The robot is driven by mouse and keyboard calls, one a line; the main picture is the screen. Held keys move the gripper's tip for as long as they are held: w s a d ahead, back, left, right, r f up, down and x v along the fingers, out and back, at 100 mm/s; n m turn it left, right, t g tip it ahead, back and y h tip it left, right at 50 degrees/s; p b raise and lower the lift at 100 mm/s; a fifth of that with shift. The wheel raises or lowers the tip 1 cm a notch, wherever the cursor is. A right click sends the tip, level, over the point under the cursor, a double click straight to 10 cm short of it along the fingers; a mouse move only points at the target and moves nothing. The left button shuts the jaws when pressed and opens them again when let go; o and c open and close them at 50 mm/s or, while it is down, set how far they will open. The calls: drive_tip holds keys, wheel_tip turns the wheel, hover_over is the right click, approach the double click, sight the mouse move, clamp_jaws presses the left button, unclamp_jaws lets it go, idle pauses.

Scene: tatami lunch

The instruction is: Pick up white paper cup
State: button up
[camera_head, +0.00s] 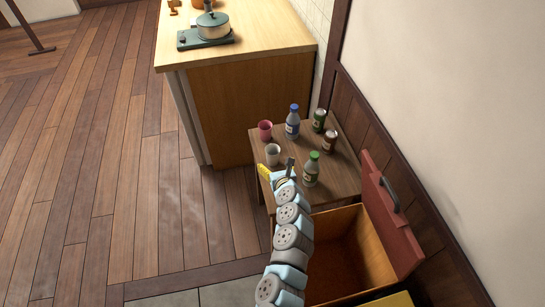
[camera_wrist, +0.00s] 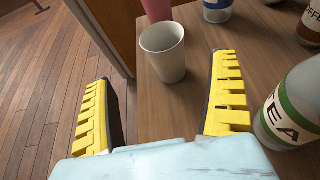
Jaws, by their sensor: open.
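The white paper cup (camera_head: 273,154) stands upright on a small wooden table (camera_head: 340,178). In the wrist view the white cup (camera_wrist: 165,52) is just beyond the fingertips, between their lines and nearer the right finger. My gripper (camera_wrist: 160,95) is open, with its yellow fingers spread wide and nothing between them. In the head view my gripper (camera_head: 277,169) is at the table's front left, close to the cup and partly over its lower side. The cup is not touched in the wrist view.
A pink cup (camera_head: 265,130) stands behind the white one. A blue-capped bottle (camera_head: 293,121), a green-capped bottle (camera_head: 311,169), a green can (camera_head: 319,120) and a brown can (camera_head: 329,140) share the table. A wooden counter (camera_head: 243,110) rises behind left; an open box (camera_head: 345,255) sits in front.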

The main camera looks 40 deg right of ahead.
sight(274, 157)
drive_tip(key=shift+b+x, duration=0.5)
drive_tip(key=shift+x, duration=1.25)
drive_tip(key=shift+d, duration=0.1)
drive_tip(key=shift+w+f, duration=0.1)
drive_tip(key=shift+f, duration=0.05)
drive_tip(key=shift+w+d+f+b, duration=0.3)
drive_tip(key=shift+w+d+b, duration=0.1)
drive_tip(key=shift+b, duration=0.1)
drive_tip(key=shift+w+d, duration=0.2)
drive_tip(key=shift+w+d+f+b, duration=0.3)
drive_tip(key=shift+w+b, duration=0.15)
drive_tip(key=shift+b, duration=0.1)
drive_tip(key=shift+b+x, duration=0.4)
drive_tip(key=shift+x, duration=0.55)
drive_tip(key=shift+w+r, duration=0.1)
drive_tip(key=shift+r, duration=0.05)
